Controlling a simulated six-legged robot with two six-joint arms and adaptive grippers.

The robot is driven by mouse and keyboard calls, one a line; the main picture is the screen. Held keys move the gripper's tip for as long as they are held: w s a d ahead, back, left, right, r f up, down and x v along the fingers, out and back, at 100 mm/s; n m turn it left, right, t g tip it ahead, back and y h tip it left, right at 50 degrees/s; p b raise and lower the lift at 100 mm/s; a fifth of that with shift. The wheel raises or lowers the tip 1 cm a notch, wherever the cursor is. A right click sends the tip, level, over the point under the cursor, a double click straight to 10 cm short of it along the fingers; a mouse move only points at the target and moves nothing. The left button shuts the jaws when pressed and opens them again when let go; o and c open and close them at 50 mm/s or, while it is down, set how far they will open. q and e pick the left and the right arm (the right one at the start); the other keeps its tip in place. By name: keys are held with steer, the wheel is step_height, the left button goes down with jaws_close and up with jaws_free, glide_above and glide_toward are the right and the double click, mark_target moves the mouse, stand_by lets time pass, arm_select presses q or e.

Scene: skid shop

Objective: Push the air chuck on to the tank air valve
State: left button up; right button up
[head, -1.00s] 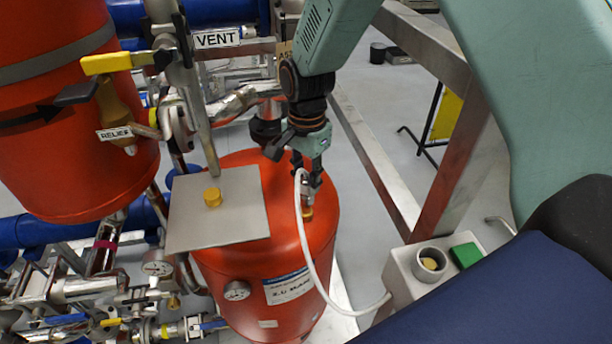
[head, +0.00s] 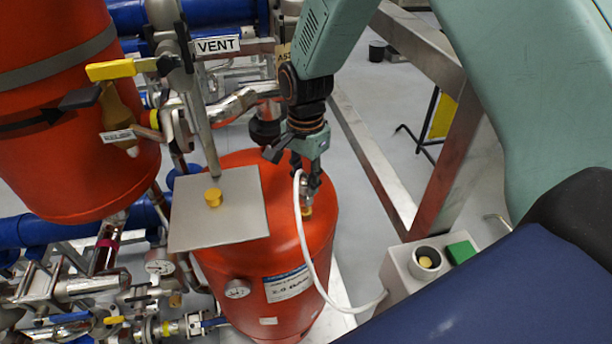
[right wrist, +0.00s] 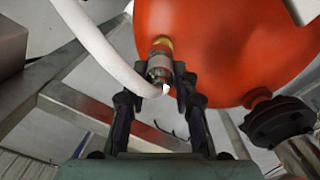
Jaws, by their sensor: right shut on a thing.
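The red tank (head: 290,245) stands below my right gripper (head: 309,180). The gripper points down and is shut on the air chuck (head: 306,192), a metal fitting with a white hose (head: 309,262). The brass tank air valve (head: 306,211) is on the tank top directly under the chuck. In the right wrist view, the chuck (right wrist: 160,68) sits between the fingertips, in line with the brass valve (right wrist: 161,43) and meeting it. Whether it is fully seated cannot be told. My left gripper is not in view.
A grey box with a green button (head: 461,252) is at right, where the hose ends. Pipes and a second red tank (head: 60,130) fill the left. A metal frame (head: 380,165) stands right.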

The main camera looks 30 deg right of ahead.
steer(key=shift+w+f, duration=0.1)
steer(key=shift+w, duration=0.15)
steer(key=shift+s+f, duration=0.2)
steer(key=shift+f, duration=0.1)
steer(key=shift+w+f+b, duration=0.2)
steer(key=shift+f+b, duration=0.1)
steer(key=shift+f, duration=0.2)
steer(key=shift+s, duration=0.15)
steer(key=shift+w+f, duration=0.2)
steer(key=shift+f, duration=0.2)
